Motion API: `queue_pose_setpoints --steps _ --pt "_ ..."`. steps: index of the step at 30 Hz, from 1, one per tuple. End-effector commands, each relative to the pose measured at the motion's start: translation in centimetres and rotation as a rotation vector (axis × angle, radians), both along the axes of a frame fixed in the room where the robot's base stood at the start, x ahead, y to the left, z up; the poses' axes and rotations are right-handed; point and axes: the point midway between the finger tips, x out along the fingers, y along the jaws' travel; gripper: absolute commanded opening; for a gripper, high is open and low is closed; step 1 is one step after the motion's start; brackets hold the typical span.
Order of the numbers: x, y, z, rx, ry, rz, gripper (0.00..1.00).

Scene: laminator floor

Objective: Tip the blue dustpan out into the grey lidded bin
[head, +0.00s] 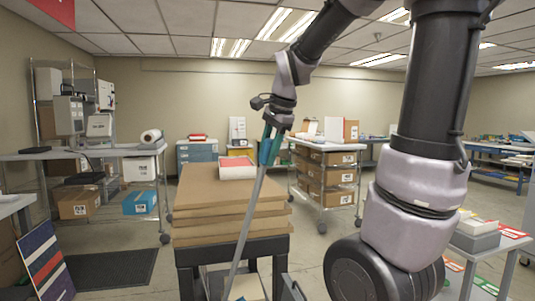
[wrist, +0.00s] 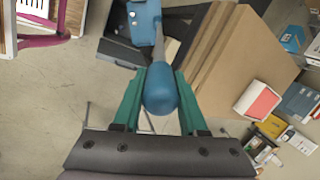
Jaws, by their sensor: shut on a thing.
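My gripper (head: 269,147) has teal fingers and points down in front of the cardboard stack in the head view. It is shut on the handle of the blue dustpan; the rounded blue handle end (wrist: 160,90) is between the fingers (wrist: 158,98) in the wrist view. A blue part with small holes (wrist: 144,22) shows beyond it. In the head view a long pale grey shaft (head: 245,225) slants down-left from the fingers and leaves the frame bottom. The pan's contents are not visible. A dark grey box-like thing (wrist: 118,52), possibly the bin, lies beyond the fingers; its lid state is unclear.
A stack of brown boards (head: 225,205) on a dark cart stands close behind the shaft. A red-and-white item (head: 237,165) lies on top. A wire trolley with boxes (head: 325,180) stands right of it, a grey table (head: 85,152) left. Floor shows between the table and stack.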

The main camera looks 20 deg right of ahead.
Motion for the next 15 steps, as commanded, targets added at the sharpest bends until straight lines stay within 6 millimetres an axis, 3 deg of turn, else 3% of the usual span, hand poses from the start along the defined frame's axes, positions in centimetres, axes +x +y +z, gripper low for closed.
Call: queue_pose_setpoints --steps 5,15 --pt "0.3 0.1 0.1 -0.001 0.0 0.001 0.0" --pt "3.1 1.5 0.4 -0.017 0.033 0.001 0.0"
